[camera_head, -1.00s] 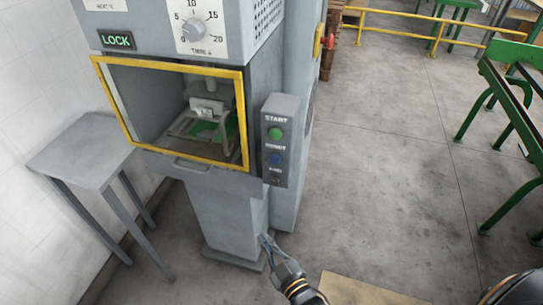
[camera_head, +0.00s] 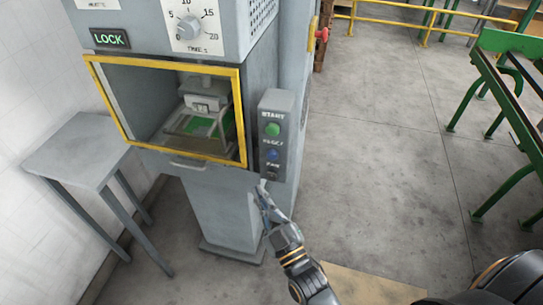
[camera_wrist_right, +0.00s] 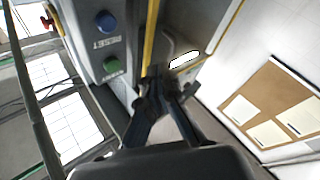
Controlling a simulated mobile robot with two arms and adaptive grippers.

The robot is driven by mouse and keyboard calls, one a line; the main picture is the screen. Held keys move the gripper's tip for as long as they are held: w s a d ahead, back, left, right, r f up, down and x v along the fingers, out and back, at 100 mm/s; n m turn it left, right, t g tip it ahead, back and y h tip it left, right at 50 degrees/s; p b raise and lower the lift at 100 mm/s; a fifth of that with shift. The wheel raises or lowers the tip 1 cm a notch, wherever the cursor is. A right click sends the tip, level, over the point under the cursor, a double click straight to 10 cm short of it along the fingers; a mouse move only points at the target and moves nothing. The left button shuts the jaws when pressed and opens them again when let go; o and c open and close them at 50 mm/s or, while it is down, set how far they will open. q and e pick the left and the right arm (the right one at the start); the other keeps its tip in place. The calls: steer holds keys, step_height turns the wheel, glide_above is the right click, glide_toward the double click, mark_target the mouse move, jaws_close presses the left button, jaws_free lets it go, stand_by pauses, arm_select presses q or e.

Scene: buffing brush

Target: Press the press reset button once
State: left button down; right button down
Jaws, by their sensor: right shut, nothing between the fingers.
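The grey press has a control box (camera_head: 275,135) on its right side. The green START button (camera_head: 272,129) is at the top and the blue reset button (camera_head: 272,155) is below it. In the right wrist view the blue button (camera_wrist_right: 106,21) and green button (camera_wrist_right: 111,64) show to the left of my fingers. My right gripper (camera_head: 263,188) is shut and empty, with its fingertips just below the control box in the picture. It also shows in the wrist view (camera_wrist_right: 162,82), apart from both buttons. My left gripper is out of view.
The press window has a yellow frame (camera_head: 241,110) with a fixture inside. A grey side table (camera_head: 75,150) stands on the left by the white wall. Green metal frames (camera_head: 515,100) stand at the right. Open concrete floor (camera_head: 390,160) lies between them and the press.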

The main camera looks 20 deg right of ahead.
mark_target(272, 155)
steer(key=w+d+b, duration=0.1)
steer(key=w+d, duration=0.4)
steer(key=w, duration=0.2)
steer(key=shift+b, duration=0.4)
steer(key=shift+w, duration=0.2)
stand_by(1.0)
steer(key=shift+w+d, duration=0.15)
steer(key=shift+w, duration=0.05)
steer(key=shift+w+d, duration=0.35)
steer(key=shift+w, duration=0.1)
stand_by(0.9)
stand_by(0.3)
steer(key=shift+s+a, duration=0.6)
steer(key=shift+s, duration=0.2)
steer(key=shift+p, duration=0.3)
